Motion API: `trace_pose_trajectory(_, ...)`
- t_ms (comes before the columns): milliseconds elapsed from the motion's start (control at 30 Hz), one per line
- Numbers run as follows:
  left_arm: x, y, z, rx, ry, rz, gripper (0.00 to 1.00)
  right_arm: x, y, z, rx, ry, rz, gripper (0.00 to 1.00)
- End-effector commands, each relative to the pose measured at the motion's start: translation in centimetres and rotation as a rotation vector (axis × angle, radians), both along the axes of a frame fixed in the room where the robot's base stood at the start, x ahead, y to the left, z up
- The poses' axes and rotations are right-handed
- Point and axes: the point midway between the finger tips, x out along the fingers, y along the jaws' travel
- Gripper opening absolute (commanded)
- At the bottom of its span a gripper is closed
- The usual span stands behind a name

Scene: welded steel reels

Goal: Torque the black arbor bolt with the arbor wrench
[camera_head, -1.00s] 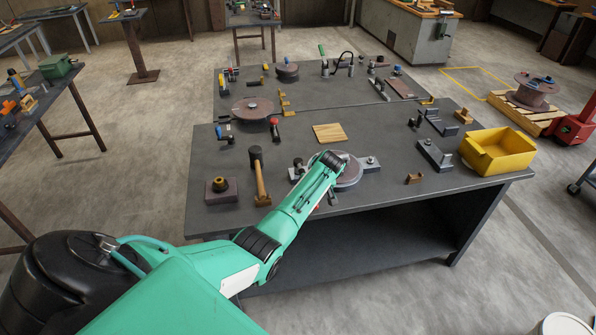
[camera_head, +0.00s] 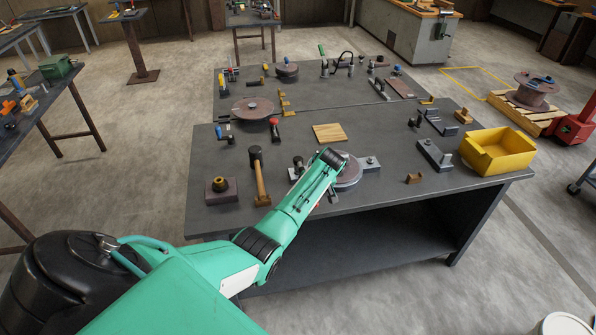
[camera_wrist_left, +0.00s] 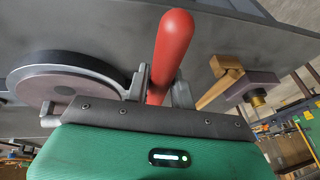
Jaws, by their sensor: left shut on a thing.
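My left gripper (camera_wrist_left: 162,88) is shut on a red-handled tool (camera_wrist_left: 172,45) in the left wrist view. The rounded red handle sticks up between the fingers. The tool's working end is hidden, so I cannot confirm it is the arbor wrench. A round reel (camera_wrist_left: 65,78) lies beside the gripper. In the head view, my left forearm (camera_head: 310,185) reaches over the near bench and covers the fingers. The reel (camera_head: 349,173) shows just right of the wrist. I cannot make out the black arbor bolt. My right gripper is not in view.
A mallet (camera_head: 260,180) and a brown block with a knob (camera_head: 221,190) lie left of my arm. A wooden board (camera_head: 329,133) lies beyond it. A yellow bin (camera_head: 497,151) stands at the bench's right end. Bare bench (camera_head: 395,185) shows right of the reel.

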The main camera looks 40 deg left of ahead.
Motion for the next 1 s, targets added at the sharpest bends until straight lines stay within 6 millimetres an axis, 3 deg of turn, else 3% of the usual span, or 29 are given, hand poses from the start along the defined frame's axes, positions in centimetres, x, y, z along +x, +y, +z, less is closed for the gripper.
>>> trace_pose_trajectory(267, 0.1, 0.0, 0.4, 0.001, -0.004, 0.0, 0.0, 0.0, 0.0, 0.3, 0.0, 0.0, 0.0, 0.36)
trace_pose_trajectory(1000, 0.1, 0.0, 4.7, 0.001, -0.004, 0.0, 0.0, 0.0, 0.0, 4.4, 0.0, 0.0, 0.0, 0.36)
